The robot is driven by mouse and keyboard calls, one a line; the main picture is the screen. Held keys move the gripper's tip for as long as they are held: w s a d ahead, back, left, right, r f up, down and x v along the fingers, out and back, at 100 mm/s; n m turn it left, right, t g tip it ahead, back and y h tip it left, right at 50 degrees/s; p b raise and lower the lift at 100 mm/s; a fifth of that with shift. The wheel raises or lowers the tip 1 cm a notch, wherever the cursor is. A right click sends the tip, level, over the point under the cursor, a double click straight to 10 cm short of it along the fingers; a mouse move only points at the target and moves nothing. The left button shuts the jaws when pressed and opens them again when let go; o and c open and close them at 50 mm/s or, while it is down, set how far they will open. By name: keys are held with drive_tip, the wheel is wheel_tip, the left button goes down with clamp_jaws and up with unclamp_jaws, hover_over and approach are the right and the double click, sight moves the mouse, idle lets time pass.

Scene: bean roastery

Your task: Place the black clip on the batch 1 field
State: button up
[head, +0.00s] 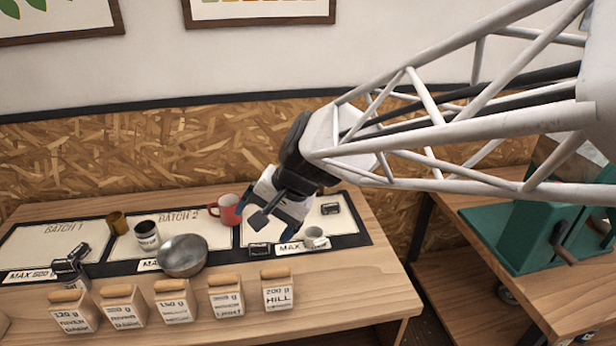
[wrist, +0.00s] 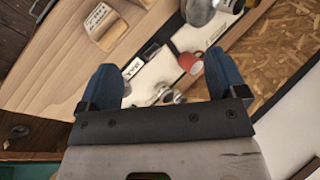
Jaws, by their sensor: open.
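The batch 1 field (head: 45,243) is the left white panel of the dark-edged mat in the head view. I cannot tell for sure which is the black clip. My gripper (head: 272,205) is open above the right panel, with nothing between its fingers. The wrist view shows both blue fingers apart (wrist: 163,85), with a dark object (wrist: 150,50) beyond them.
A brown cup (head: 119,223), a dark-and-white cup (head: 147,236), a metal bowl (head: 182,256) and a red mug (head: 229,210) stand around the batch 2 panel. A small pale cup (head: 314,238) is at right.

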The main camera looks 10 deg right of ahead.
drive_tip(key=s+d+n+h, duration=0.4)
drive_tip(key=s+d+h, duration=0.2)
drive_tip(key=s+d, duration=0.8)
drive_tip(key=d, duration=0.2)
drive_tip(key=shift+s+d+f, duration=0.15)
drive_tip(key=shift+d+f, duration=0.15)
drive_tip(key=shift+d, duration=0.1)
